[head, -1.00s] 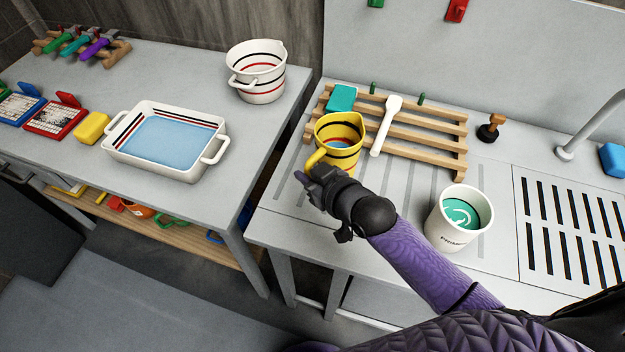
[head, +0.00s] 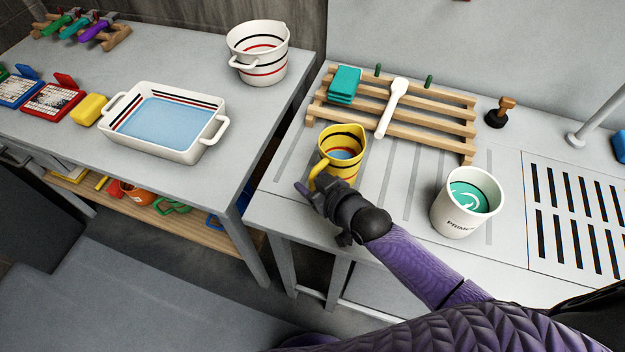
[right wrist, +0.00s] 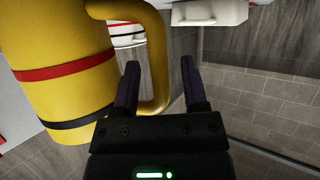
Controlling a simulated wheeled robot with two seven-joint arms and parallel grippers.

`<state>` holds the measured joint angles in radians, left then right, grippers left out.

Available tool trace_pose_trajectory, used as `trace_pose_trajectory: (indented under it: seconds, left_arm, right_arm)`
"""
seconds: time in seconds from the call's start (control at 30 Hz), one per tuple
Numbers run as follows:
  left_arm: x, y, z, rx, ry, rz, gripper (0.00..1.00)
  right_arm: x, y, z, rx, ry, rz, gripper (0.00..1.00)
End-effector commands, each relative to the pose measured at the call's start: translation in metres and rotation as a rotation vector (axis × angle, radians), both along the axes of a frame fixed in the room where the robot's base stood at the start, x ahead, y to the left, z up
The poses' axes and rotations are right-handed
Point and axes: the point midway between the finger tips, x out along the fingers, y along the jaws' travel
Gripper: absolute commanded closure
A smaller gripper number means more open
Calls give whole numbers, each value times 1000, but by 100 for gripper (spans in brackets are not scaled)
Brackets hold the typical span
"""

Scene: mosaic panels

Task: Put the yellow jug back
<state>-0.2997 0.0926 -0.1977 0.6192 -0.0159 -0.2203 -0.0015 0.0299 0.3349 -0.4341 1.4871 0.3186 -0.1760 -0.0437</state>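The yellow jug (head: 345,161), with red and black bands, stands upright on the grooved drainboard in front of the wooden rack, with blue inside. My right gripper (head: 311,190) is at its handle, on the jug's near left side. In the right wrist view the jug (right wrist: 60,75) fills the left, and its handle passes between the two separated fingers of the right gripper (right wrist: 160,75). The fingers look open, with a gap beside the handle. My left gripper is not in view.
The slatted wooden rack (head: 425,128) holds a teal sponge stack (head: 344,85) and white spoon (head: 391,105). A white cup (head: 459,221) stands right of the jug. The left table has a blue-filled tray (head: 212,142) and banded white pot (head: 262,72). A gap separates the tables.

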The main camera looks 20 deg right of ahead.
Motion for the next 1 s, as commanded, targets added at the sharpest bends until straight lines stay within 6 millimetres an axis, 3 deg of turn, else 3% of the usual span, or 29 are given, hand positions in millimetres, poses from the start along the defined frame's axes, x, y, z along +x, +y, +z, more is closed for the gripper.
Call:
trace_pose_trajectory:
  seconds: [0.27,0.7,1.0]
  left_arm:
    - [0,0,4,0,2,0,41]
    - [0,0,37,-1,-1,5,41]
    - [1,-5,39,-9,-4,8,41]
  right_arm:
    - [-1,0,5,0,0,0,44]
    - [-88,-36,43,-2,2,0,44]
    - [-103,-42,48,0,0,0,44]
